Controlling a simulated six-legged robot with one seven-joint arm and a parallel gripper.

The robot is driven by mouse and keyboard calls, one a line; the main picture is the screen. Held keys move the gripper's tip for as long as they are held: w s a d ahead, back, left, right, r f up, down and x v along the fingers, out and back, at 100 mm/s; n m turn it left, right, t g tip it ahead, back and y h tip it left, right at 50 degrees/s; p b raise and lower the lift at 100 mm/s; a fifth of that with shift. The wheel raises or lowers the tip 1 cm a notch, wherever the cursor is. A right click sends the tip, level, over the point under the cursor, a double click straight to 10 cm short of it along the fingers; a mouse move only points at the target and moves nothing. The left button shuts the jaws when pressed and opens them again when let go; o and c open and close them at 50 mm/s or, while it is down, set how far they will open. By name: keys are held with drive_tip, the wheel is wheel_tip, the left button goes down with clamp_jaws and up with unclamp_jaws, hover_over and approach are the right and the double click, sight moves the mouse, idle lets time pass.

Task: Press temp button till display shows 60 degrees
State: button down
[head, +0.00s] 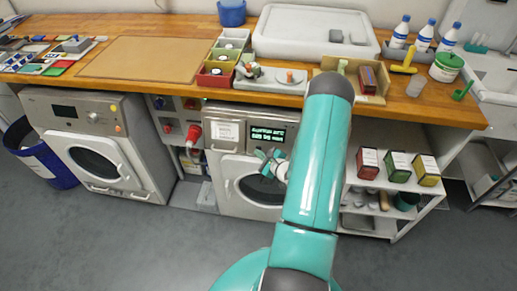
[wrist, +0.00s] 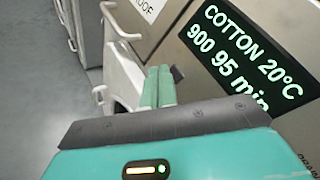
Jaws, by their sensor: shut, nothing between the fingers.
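The washing machine (head: 226,172) with the lit display stands under the wooden counter, partly hidden behind my arm. In the wrist view its dark display (wrist: 255,50) reads "COTTON 20°C" and "900 95 min" in pale green letters. The display (head: 267,134) also shows small in the head view, just above my gripper. My gripper (head: 270,158) is in front of the machine, below the display. In the wrist view its two green fingers (wrist: 159,76) are together and empty, left of the display. A small dark part shows beside the fingertips. I cannot make out a temp button; contact is unclear.
A second washing machine (head: 100,145) stands to the left, with a blue bin (head: 38,160) beside it. A shelf with several boxes (head: 398,166) is right of my arm. The wooden counter (head: 200,30) above is crowded with trays and bottles. The grey floor in front is clear.

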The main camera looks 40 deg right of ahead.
drive_tip(key=shift+w+d, duration=0.1)
drive_tip(key=shift+d, duration=0.05)
drive_tip(key=shift+w+d+f, duration=0.15)
drive_tip(key=shift+d, duration=0.05)
drive_tip(key=shift+w+d+f, duration=0.1)
drive_tip(key=shift+w+d, duration=0.1)
drive_tip(key=shift+d, duration=0.05)
idle(0.7)
idle(0.4)
drive_tip(key=shift+s+a+r, duration=0.25)
drive_tip(key=shift+s+a, duration=0.2)
drive_tip(key=shift+a, duration=0.15)
drive_tip(key=shift+a, duration=0.1)
drive_tip(key=shift+s+a+r, duration=0.4)
drive_tip(key=shift+s+a, duration=0.35)
drive_tip(key=shift+a, duration=0.15)
drive_tip(key=shift+s+a+r, duration=0.35)
drive_tip(key=shift+s+a, duration=0.35)
drive_tip(key=shift+a, duration=0.15)
idle(1.8)
idle(0.5)
